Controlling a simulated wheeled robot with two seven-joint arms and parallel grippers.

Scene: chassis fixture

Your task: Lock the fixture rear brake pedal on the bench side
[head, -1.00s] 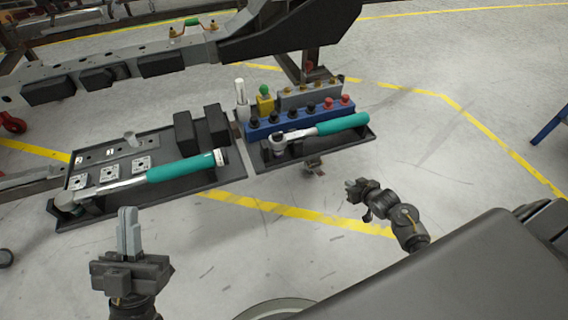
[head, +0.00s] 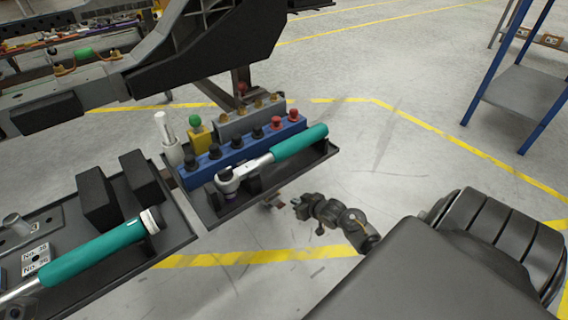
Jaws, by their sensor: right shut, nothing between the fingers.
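The chassis fixture (head: 190,45) runs across the upper left with tool trays on its near side. A small brownish metal part (head: 274,202) shows under the front edge of the right tray. It may be a brake pedal, but most of it is hidden by the tray, and I cannot tell its position. My right gripper (head: 298,206) is shut and empty, just right of this part and low over the floor. I cannot tell whether they touch. A small red part (head: 241,88) shows at the fixture leg behind the tray. My left gripper is out of view.
The right tray (head: 205,216) holds a teal-handled torque wrench (head: 300,142) and a blue socket block (head: 225,154). Another teal wrench (head: 92,251) lies in the left tray. A blue-legged bench (head: 515,95) stands upper right. Floor between is clear, with yellow lines.

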